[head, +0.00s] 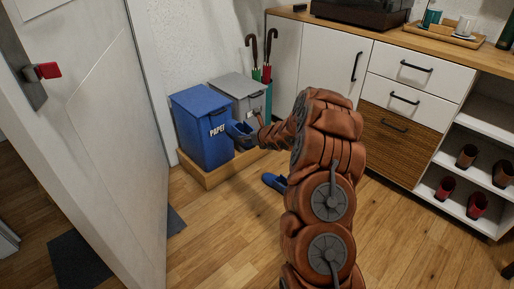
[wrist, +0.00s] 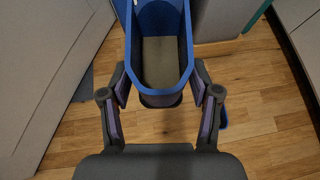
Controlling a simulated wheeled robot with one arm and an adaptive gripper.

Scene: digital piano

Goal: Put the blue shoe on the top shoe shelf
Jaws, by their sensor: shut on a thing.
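A blue shoe (head: 240,132) is held up by my gripper (head: 254,130), in front of the bins in the head view. In the wrist view my gripper (wrist: 160,82) has its two fingers on either side of this blue shoe (wrist: 188,62), whose open top and grey inside face the camera. A second blue shoe (head: 274,182) lies on the floor, partly hidden by my arm; a bit of it shows behind the right finger in the wrist view (wrist: 223,122). The shoe shelves (head: 490,118) are at the right, with the upper visible level bare.
Brown shoes (head: 466,156) and red shoes (head: 446,188) stand on lower shelf levels. A blue paper bin (head: 195,120) and a grey bin (head: 238,88) stand in a wooden tray (head: 205,180), umbrellas (head: 268,65) behind. A door (head: 90,110) is at left.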

